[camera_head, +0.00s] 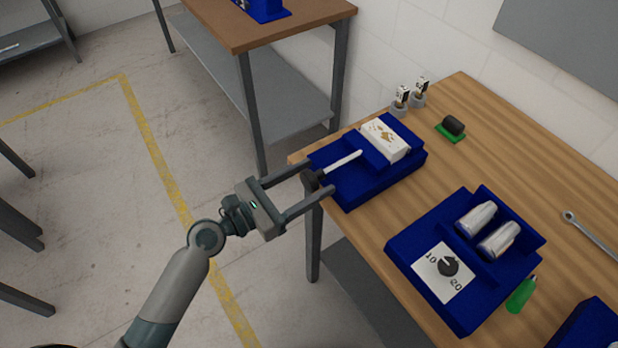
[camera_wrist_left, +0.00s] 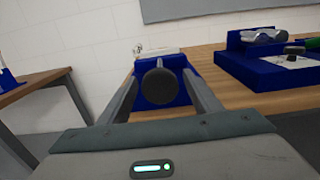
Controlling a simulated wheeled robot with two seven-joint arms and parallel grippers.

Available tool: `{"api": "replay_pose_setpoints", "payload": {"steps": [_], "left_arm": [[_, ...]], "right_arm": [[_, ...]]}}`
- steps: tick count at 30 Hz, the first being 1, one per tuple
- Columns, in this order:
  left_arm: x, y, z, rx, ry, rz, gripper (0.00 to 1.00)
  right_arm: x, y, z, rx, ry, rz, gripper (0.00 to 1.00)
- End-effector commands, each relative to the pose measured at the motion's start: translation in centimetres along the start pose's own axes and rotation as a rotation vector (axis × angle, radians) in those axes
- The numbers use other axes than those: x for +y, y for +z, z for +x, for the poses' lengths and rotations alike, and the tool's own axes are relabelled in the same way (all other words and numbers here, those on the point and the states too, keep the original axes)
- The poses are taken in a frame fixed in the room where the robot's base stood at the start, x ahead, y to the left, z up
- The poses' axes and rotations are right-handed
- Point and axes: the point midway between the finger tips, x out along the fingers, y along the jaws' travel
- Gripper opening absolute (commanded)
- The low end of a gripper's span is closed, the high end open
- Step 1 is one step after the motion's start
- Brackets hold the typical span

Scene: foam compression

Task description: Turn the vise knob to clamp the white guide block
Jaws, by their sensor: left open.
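The blue vise (camera_head: 365,180) sits at the left end of the wooden table. The white guide block (camera_head: 385,139) rests at the back of the vise. The dark vise knob (camera_head: 311,179) is at the outer end of a light screw rod, just past the table edge. My left gripper (camera_head: 308,187) is open, with one finger on each side of the knob. In the left wrist view the round knob (camera_wrist_left: 160,86) shows between the fingers (camera_wrist_left: 160,84), with gaps on both sides. The guide block (camera_wrist_left: 158,51) is partly hidden behind the knob there. My right gripper is not in view.
A blue dial fixture (camera_head: 420,250) with two silver cylinders stands to the right. Two small bottles (camera_head: 409,97), a dark roller on a green base (camera_head: 451,128), a green object (camera_head: 521,294) and a wrench (camera_head: 590,232) lie on the table (camera_head: 500,150). Another table (camera_head: 265,32) stands behind.

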Motion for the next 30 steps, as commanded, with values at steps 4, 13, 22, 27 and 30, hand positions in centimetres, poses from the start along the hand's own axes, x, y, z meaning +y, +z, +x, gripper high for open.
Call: {"api": "replay_pose_setpoints", "payload": {"steps": [4,13,22,27,30], "left_arm": [[0.0,0.0,-0.01,0.0,0.0,0.0,0.58],[0.0,0.01,-0.04,0.0,0.0,0.0,0.18],[0.0,0.0,-0.04,0.0,0.0,0.044,0.18],[-0.01,-0.02,-0.05,0.0,-0.001,0.119,0.18],[-0.01,-0.02,-0.05,0.0,-0.001,0.183,0.18]], "right_arm": [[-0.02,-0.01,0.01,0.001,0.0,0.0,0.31],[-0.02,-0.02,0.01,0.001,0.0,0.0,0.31],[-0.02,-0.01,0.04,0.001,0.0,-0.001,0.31],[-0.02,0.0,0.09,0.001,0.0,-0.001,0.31],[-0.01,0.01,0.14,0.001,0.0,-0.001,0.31]]}}
